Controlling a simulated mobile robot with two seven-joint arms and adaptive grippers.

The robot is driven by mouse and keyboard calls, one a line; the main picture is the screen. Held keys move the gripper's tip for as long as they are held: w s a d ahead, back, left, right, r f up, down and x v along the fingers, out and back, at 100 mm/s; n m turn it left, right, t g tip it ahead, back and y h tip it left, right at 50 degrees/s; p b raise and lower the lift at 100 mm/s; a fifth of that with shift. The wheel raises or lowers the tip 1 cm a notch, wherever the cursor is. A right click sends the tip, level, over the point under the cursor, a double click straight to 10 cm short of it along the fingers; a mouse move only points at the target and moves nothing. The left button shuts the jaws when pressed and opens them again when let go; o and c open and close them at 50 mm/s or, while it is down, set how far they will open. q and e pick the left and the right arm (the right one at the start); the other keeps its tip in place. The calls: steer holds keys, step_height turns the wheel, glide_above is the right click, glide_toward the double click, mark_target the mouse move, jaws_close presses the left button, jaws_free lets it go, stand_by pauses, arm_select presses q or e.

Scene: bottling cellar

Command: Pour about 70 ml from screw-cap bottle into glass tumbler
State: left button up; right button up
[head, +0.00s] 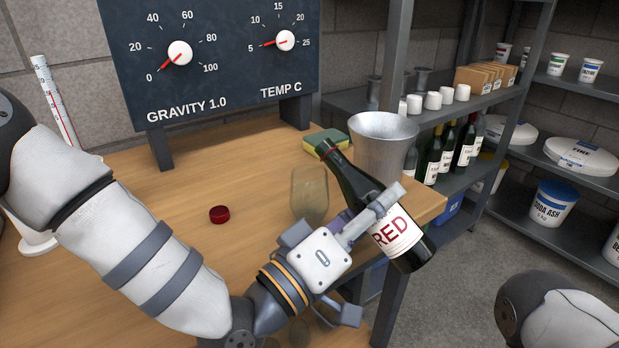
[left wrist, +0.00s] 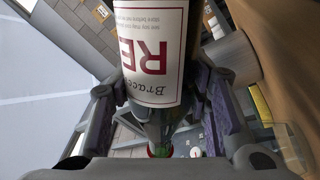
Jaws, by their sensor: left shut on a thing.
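The dark green screw-cap bottle (head: 350,182) with a "RED" label is held tilted, its neck up and to the left and its base low on the right. My left gripper (head: 378,212) is shut on its body; the label also fills the top of the left wrist view (left wrist: 150,45). The bottle's open mouth is above and slightly right of the glass tumbler (head: 309,192), which stands upright on the table. I see no stream, and the level in the tumbler cannot be told. A red cap (head: 219,214) lies on the table. My right gripper is out of view.
A metal bucket (head: 384,145) stands close behind the bottle, beside a green and yellow sponge (head: 325,140). A gauge board (head: 220,60) stands at the table's back. A white cylinder with a scale (head: 52,100) is at left. Shelves with bottles and tubs are at right.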

mark_target(381, 189)
arm_select(q)
steer(key=shift+s+d+f+n+t+b, duration=0.2)
steer(key=shift+f+n+t+b, duration=0.25)
steer(key=shift+n, duration=0.35)
steer(key=shift+d+r+n, duration=0.1)
steer(key=shift+r+n, duration=0.5)
steer(key=shift+r, duration=0.2)
steer(key=shift+s+r+n+t+y, duration=0.15)
steer(key=shift+n+t+y, duration=0.1)
steer(key=shift+n+y, duration=0.2)
steer(key=shift+r+n+p, duration=0.4)
steer(key=shift+r+n, duration=0.15)
steer(key=shift+n, duration=0.2)
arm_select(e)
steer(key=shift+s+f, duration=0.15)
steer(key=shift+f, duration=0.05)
arm_select(q)
steer(key=shift+w+r+n+t+y+p, duration=0.2)
steer(key=shift+r+n+t+y+p, duration=0.3)
steer(key=shift+r+n, duration=0.65)
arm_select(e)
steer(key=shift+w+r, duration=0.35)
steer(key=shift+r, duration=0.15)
arm_select(q)
steer(key=shift+s+d+n, duration=0.25)
steer(key=shift+s+n, duration=0.05)
steer(key=shift+n, duration=0.05)
